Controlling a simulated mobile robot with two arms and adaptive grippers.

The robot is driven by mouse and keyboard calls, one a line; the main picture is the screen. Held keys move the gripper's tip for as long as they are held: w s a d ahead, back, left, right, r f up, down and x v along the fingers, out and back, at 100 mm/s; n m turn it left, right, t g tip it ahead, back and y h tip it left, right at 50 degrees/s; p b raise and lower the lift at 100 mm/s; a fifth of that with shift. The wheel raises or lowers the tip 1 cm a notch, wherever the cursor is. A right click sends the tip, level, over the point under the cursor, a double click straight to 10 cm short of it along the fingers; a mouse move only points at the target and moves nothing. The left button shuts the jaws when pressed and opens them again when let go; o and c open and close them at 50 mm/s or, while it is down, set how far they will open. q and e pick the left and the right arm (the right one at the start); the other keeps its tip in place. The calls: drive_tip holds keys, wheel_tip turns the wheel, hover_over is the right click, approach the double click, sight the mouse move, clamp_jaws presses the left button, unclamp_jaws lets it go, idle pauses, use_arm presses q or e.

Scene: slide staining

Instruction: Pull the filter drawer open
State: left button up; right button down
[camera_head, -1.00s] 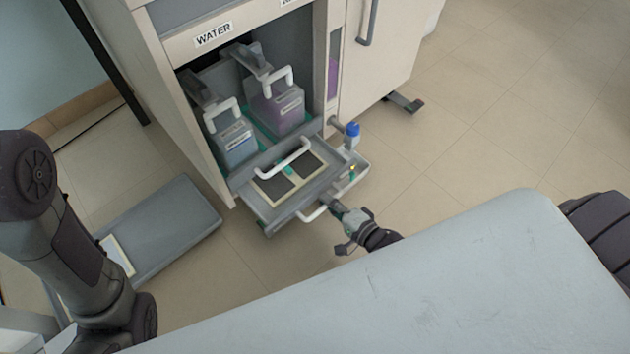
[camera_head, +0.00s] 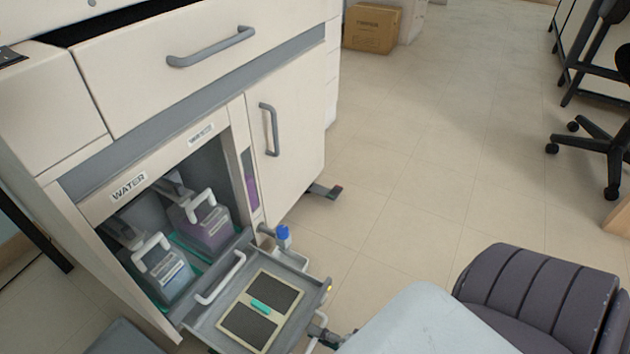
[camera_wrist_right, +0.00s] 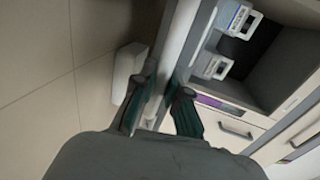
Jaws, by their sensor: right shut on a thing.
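The filter drawer (camera_head: 208,333) is a low grey tray at the bottom of the cabinet, standing out from it. In it lies a cream-framed filter panel (camera_head: 240,349) with two dark fields and a teal piece (camera_head: 261,307) between them. My right gripper (camera_head: 322,338) is low at the drawer's front, partly cut off from sight by my own body. In the right wrist view its two teal-lined fingers (camera_wrist_right: 166,98) are closed around the pale drawer handle (camera_wrist_right: 152,110). My left gripper is not in view.
Two jugs, one blue (camera_head: 165,280) and one purple (camera_head: 208,232), stand in the open bay behind the drawer. A blue-capped valve (camera_head: 283,234) is at the drawer's right corner. A cardboard box (camera_head: 370,28) stands far back.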

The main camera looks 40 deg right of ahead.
drive_tip(key=c, duration=1.2)
unclamp_jaws()
drive_tip(key=shift+r, duration=0.1)
drive_tip(key=o, duration=0.5)
drive_tip(key=r, duration=0.7)
drive_tip(key=shift+w+r, duration=0.15)
drive_tip(key=shift+w, duration=0.1)
drive_tip(key=r, duration=0.2)
drive_tip(key=shift+s+d+r, duration=0.1)
drive_tip(key=shift+s+r, duration=0.15)
drive_tip(key=shift+r, duration=0.1)
drive_tip(key=c, duration=0.5)
drive_tip(key=shift+f, duration=0.1)
